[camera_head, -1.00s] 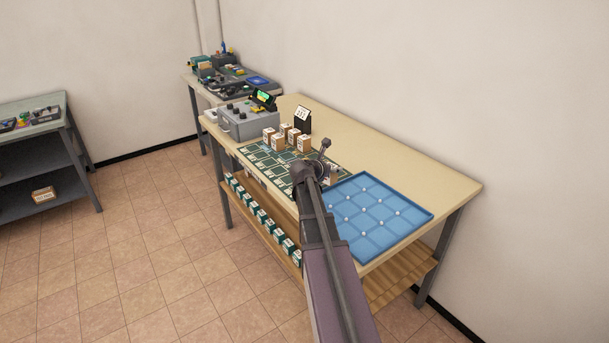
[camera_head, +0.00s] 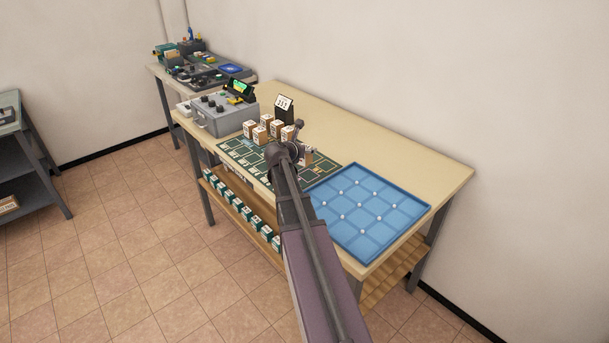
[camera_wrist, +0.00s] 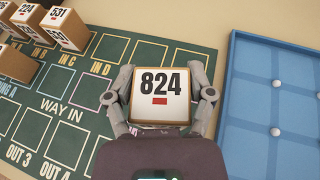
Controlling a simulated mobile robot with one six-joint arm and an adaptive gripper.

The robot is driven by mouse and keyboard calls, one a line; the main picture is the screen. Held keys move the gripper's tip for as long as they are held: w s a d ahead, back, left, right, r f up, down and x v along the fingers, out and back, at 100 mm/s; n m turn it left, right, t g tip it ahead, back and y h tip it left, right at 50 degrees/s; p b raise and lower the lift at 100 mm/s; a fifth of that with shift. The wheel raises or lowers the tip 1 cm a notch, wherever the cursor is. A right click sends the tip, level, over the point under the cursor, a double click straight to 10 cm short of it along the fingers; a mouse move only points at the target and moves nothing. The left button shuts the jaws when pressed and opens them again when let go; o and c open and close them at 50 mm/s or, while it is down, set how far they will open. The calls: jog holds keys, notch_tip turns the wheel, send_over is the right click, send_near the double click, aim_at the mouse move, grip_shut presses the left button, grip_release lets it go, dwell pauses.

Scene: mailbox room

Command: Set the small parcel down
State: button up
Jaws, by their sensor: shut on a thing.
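The small parcel (camera_wrist: 160,88) shows in the wrist view as a brown box with a white top marked 824 and a red patch. My gripper (camera_wrist: 163,95) is shut on it, with a finger on each side. The parcel is over the right part of a dark green mat (camera_wrist: 60,120) with outlined squares and lettering; whether it touches the mat I cannot tell. In the head view my gripper (camera_head: 306,155) is over the mat (camera_head: 245,155), and my arm hides part of the mat. The parcel is mostly hidden there.
Several numbered parcels (camera_wrist: 50,35) stand on the mat's far left part. A blue divided tray (camera_head: 368,210) lies right of the mat on the table (camera_head: 400,160). A grey control box (camera_head: 222,118) and a black number stand (camera_head: 284,108) are behind. Filled shelf below.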

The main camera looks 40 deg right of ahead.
jog(key=shift+a, duration=0.2)
jog(key=shift+a, duration=0.2)
jog(key=s+a+m+g, duration=0.1)
jog(key=s+a, duration=0.2)
jog(key=a, duration=0.1)
jog(key=s+a+m+g, duration=0.1)
jog(key=s+a, duration=0.2)
jog(key=a, duration=0.1)
jog(key=s+a+m+g+h, duration=0.1)
jog(key=s+a, duration=0.2)
jog(key=a, duration=0.1)
jog(key=shift+s+a+r, duration=0.2)
jog(key=shift+s, duration=0.15)
jog(key=w+d, duration=0.2)
jog(key=d, duration=0.2)
jog(key=w+d+f, duration=0.1)
jog(key=w+d, duration=0.2)
jog(key=d, duration=0.2)
jog(key=w+d+b, duration=0.1)
jog(key=w+d, duration=0.1)
jog(key=d, duration=0.3)
jog(key=shift+w+d+f, duration=0.1)
jog(key=shift+w+f, duration=0.2)
jog(key=shift+f, duration=0.1)
jog(key=shift+f+b, duration=1.65)
jog(key=shift+b, duration=0.2)
jog(key=shift+f, duration=0.1)
